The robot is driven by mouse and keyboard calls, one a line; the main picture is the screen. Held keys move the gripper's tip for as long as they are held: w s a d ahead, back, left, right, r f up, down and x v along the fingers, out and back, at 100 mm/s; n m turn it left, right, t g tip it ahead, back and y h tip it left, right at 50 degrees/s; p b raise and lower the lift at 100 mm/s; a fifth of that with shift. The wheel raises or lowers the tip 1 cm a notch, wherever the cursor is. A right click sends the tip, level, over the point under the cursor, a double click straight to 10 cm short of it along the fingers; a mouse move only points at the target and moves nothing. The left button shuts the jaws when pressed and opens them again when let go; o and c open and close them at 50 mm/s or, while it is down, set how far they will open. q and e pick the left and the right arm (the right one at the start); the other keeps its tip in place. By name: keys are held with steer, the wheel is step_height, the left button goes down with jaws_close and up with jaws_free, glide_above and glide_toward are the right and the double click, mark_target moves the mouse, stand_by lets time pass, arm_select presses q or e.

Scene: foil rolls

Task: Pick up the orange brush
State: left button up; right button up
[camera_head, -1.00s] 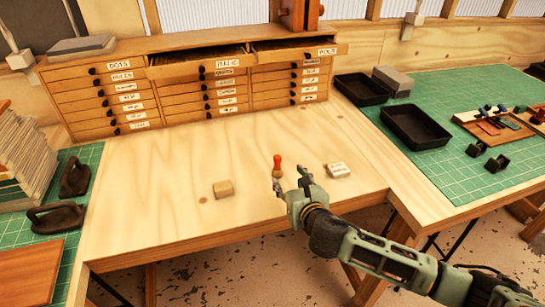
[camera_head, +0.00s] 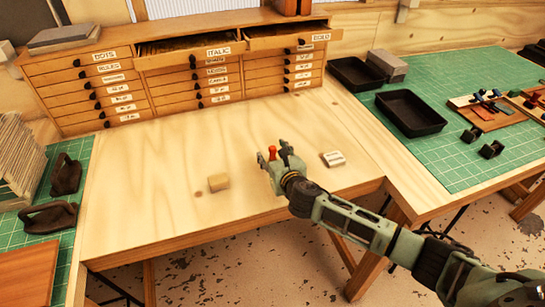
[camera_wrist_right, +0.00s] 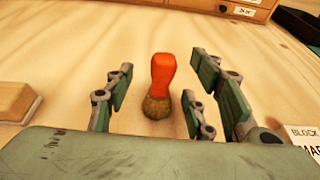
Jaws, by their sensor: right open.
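The orange brush (camera_head: 272,152) stands upright on the wooden table, an orange-red handle above a brown base. In the right wrist view the brush (camera_wrist_right: 162,80) is centred between the fingers, with a gap on each side. My right gripper (camera_head: 274,158) is open around or just in front of the brush; its fingers (camera_wrist_right: 155,100) do not touch it in the wrist view. In the head view the gripper hides the brush's lower part. My left gripper is not in view.
A tan block (camera_head: 218,183) lies left of the gripper, and a pale labelled block (camera_head: 333,159) lies to its right. A wooden drawer cabinet (camera_head: 110,87) stands behind, with two top drawers pulled out. Black trays (camera_head: 411,112) sit on the green mat at right.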

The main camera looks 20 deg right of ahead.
steer(key=shift+w, duration=0.2)
steer(key=c, duration=0.6)
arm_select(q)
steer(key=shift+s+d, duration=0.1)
arm_select(e)
jaws_close()
